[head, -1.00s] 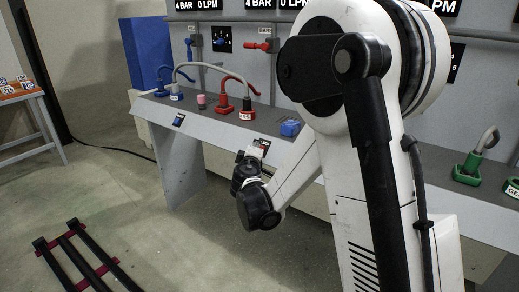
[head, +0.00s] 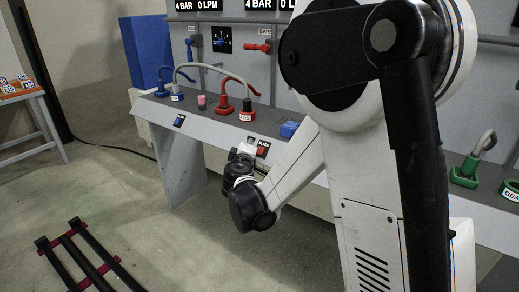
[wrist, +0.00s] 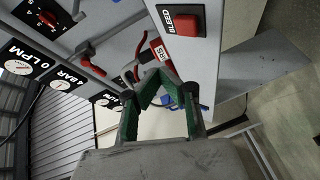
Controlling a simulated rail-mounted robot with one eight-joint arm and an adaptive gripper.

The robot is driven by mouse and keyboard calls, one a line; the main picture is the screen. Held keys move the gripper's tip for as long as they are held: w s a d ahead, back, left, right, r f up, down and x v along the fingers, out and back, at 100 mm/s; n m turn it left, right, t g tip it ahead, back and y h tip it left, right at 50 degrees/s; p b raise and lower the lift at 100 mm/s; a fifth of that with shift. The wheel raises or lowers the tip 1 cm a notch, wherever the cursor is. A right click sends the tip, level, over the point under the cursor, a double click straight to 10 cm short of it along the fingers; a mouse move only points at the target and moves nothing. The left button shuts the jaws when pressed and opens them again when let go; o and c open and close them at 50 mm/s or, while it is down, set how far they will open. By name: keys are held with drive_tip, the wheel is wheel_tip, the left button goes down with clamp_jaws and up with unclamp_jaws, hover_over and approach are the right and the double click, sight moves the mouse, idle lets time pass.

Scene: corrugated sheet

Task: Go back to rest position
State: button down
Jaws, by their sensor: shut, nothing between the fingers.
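My gripper (wrist: 158,78) shows in the wrist view with its two green-padded fingers closed together at the tips, nothing between them. In the head view my gripper (head: 245,152) is at the far end of my arm, in front of the grey console (head: 215,125), and is small and partly hidden by my wrist. The red BLEED button (head: 262,150) is just right of it on the console front. In the wrist view the BLEED button (wrist: 186,24) is beyond the fingertips, apart from them.
Blue and red hose fittings (head: 247,108) and a pink cylinder (head: 202,101) stand on the console. Green fittings (head: 468,170) are at the right. A black and red frame (head: 85,255) lies on the floor at lower left. Open floor lies left of my arm.

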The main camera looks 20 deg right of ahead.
drive_tip(key=shift+s+a+r, duration=0.1)
drive_tip(key=shift+a+r, duration=0.05)
drive_tip(key=s+d+r+m+g+p, duration=0.25)
drive_tip(key=s+r, duration=0.25)
drive_tip(key=s, duration=0.3)
drive_tip(key=s+d+r+m+g+p, duration=0.25)
drive_tip(key=s+d+r, duration=0.2)
drive_tip(key=s, duration=0.25)
drive_tip(key=s+a+r+m+g+y+p, duration=0.1)
drive_tip(key=s+a+m+y+p, duration=0.1)
drive_tip(key=s, duration=1)
drive_tip(key=s+a+r+m+g+y+p, duration=0.1)
drive_tip(key=s+a+m+g+y+p, duration=0.1)
drive_tip(key=s, duration=1)
drive_tip(key=shift+s+a+m+y+p, duration=0.15)
drive_tip(key=shift+a+m+y+p, duration=0.55)
drive_tip(key=shift+a+y+p, duration=0.25)
